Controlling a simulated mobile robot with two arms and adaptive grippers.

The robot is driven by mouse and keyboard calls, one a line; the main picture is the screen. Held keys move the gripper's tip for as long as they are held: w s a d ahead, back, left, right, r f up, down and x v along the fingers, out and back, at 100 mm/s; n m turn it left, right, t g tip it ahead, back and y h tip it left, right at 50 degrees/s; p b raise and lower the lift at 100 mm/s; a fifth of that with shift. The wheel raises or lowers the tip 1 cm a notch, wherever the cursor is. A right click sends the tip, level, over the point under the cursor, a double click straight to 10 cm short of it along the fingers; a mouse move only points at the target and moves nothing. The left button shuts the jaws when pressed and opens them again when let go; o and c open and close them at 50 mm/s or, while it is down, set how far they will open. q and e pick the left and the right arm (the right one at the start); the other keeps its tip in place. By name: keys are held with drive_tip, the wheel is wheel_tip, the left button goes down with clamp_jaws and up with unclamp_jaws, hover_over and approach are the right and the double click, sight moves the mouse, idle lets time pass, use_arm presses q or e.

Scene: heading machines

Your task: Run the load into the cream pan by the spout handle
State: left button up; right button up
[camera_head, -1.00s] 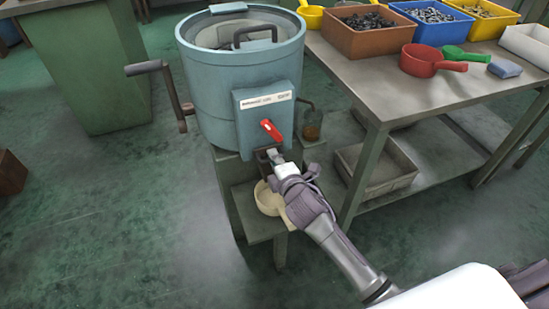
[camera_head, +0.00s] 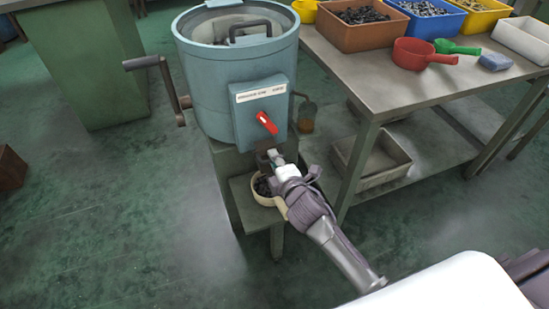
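The blue drum machine (camera_head: 222,85) has a red lever (camera_head: 266,123) on its front box and a dark spout (camera_head: 266,160) below. The cream pan (camera_head: 262,198) sits on the low stand under the spout, with dark small parts (camera_head: 263,186) inside. My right gripper (camera_head: 278,160) reaches up from the lower right, its fingertips at the spout. They are too small and overlapped to show whether they are closed on the spout's handle. The gripper covers the pan's right side. My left gripper is not in view.
A crank (camera_head: 165,80) juts left from the drum.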

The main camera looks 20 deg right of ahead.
drive_tip(key=shift+s, duration=0.1)
drive_tip(key=v, duration=1.2)
idle(0.4)
